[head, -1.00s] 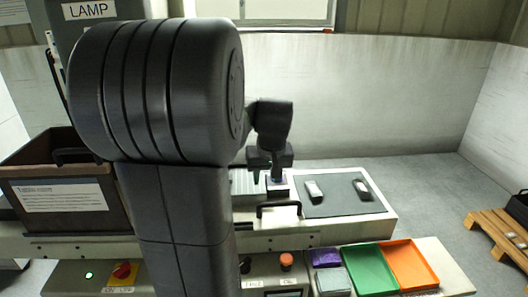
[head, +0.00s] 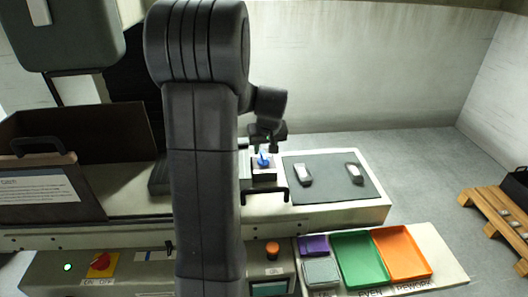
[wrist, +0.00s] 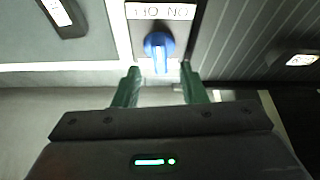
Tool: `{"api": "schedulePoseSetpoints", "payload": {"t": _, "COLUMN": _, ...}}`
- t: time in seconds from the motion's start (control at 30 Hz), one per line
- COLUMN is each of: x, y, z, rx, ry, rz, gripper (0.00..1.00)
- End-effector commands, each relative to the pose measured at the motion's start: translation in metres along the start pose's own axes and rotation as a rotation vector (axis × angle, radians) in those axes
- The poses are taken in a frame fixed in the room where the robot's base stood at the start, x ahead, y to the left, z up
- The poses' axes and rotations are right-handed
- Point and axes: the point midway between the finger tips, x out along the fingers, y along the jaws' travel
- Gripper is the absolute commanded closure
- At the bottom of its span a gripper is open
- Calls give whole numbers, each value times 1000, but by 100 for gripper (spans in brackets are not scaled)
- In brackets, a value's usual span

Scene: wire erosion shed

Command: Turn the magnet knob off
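The blue knob (wrist: 159,46) sits on a pale block with a small ON/OFF-style label, upside down in the wrist view. Its handle points down in that view, toward my gripper. In the head view the blue knob (head: 263,160) shows on the small block at the left of the dark mat. My gripper (wrist: 160,70) is open, its two green fingers apart, with a gap to each side of the handle's end. In the head view my gripper (head: 266,141) hangs just over the knob, and its fingers are hard to make out.
A black handle (head: 265,194) stands in front of the block. A dark mat (head: 330,190) with two small grey pieces lies to the right.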

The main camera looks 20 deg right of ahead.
Motion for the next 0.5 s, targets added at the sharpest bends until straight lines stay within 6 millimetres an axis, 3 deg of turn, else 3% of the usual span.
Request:
{"api": "schedulePoseSetpoints", "payload": {"t": 0.2, "x": 27, "y": 0, "z": 0, "rx": -1, "ry": -2, "rz": -1, "gripper": 62}}
{"api": "schedulePoseSetpoints", "payload": {"t": 0.5, "x": 35, "y": 0, "z": 0, "rx": -1, "ry": 0, "rz": 0, "gripper": 62}}
